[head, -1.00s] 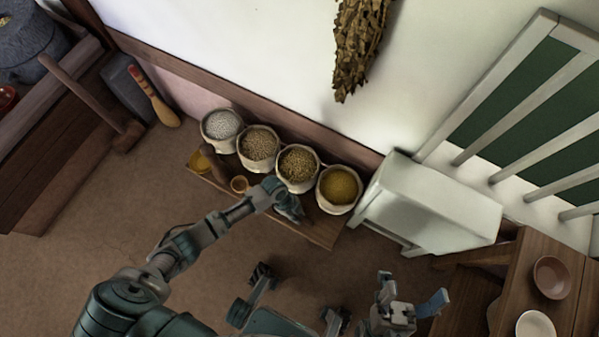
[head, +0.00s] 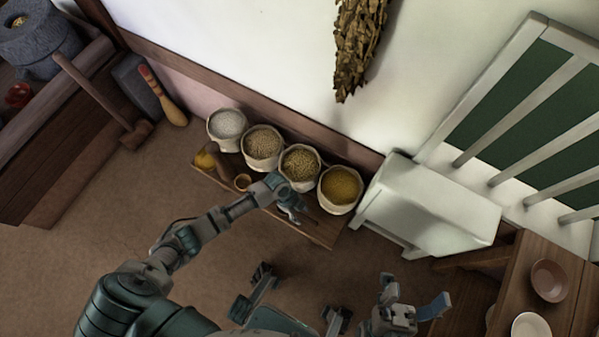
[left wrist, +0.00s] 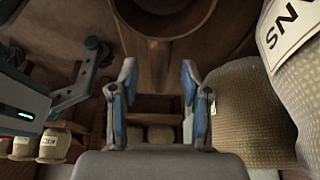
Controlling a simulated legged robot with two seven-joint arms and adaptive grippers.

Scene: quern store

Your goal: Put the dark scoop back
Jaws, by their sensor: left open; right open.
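My left gripper (head: 290,213) is open over the low wooden bench (head: 322,232), in front of the two right-hand sacks. In the left wrist view its two blue-lined fingers (left wrist: 160,85) are apart with nothing between them. A brown round-walled wooden vessel (left wrist: 165,22) lies beyond the fingertips there; I cannot tell whether it is part of the scoop. A dark slim shape (head: 309,209) shows beside the gripper in the head view, partly hidden, and I cannot tell whether it is the dark scoop. My right gripper (head: 412,298) is open and empty, above the floor at lower right.
Several open sacks of grain, such as the yellow one (head: 340,186), line the bench's wall side. A small wooden cup (head: 243,182) and a brown cylinder (head: 222,164) stand left of my gripper. A white bench (head: 430,205) is at right, a table with bowls (head: 550,281) beyond.

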